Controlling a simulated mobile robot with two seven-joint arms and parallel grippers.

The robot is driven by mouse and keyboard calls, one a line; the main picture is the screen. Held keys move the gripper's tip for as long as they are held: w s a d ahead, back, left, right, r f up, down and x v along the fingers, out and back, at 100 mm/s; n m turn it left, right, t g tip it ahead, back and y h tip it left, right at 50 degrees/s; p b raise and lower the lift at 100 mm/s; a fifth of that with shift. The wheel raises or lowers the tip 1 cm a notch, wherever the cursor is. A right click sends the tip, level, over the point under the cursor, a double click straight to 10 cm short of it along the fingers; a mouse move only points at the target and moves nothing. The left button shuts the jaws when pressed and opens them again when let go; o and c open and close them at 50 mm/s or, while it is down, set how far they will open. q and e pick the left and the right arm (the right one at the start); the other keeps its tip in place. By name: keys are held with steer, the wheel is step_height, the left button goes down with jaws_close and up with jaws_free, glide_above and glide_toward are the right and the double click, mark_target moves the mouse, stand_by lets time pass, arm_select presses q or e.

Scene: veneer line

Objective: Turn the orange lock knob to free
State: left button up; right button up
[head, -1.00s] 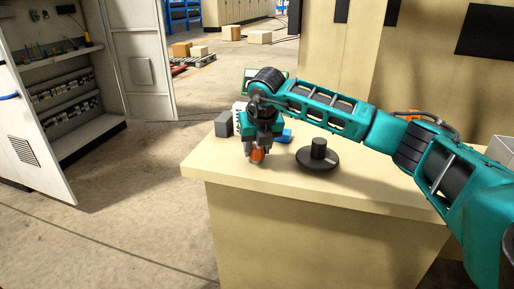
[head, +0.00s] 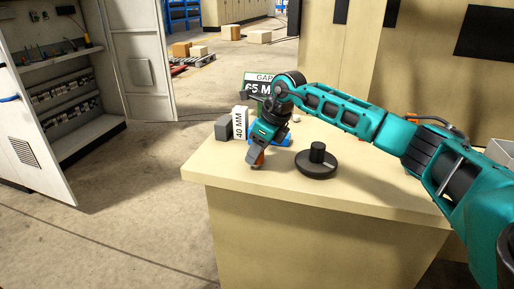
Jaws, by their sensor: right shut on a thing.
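The orange lock knob (head: 260,157) is at the left part of the pale bench top, mostly hidden by my right gripper. My right gripper (head: 258,162) comes down over it, tilted, with its fingers shut on the knob. Only a small patch of orange shows between the fingers, so the knob's turn position cannot be read. My left gripper is not in view.
A black handwheel (head: 317,163) stands right of the gripper. A grey block (head: 223,128), a white "40 MM" block (head: 240,123) and a blue item (head: 284,141) are close by. The bench's front (head: 330,195) is clear.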

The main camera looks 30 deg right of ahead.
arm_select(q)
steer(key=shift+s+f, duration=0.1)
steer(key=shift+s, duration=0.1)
arm_select(e)
steer(key=shift+r+n, duration=0.1)
steer(key=shift+n, duration=0.6)
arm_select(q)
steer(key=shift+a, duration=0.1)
arm_select(e)
steer(key=shift+y, duration=0.3)
steer(key=o, duration=1.1)
steer(key=shift+c, duration=0.2)
arm_select(q)
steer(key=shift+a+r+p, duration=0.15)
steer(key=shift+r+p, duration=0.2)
steer(key=shift+p, duration=0.3)
arm_select(e)
steer(key=v, duration=1.2)
steer(key=shift+r, duration=0.45)
steer(key=shift+w, duration=0.1)
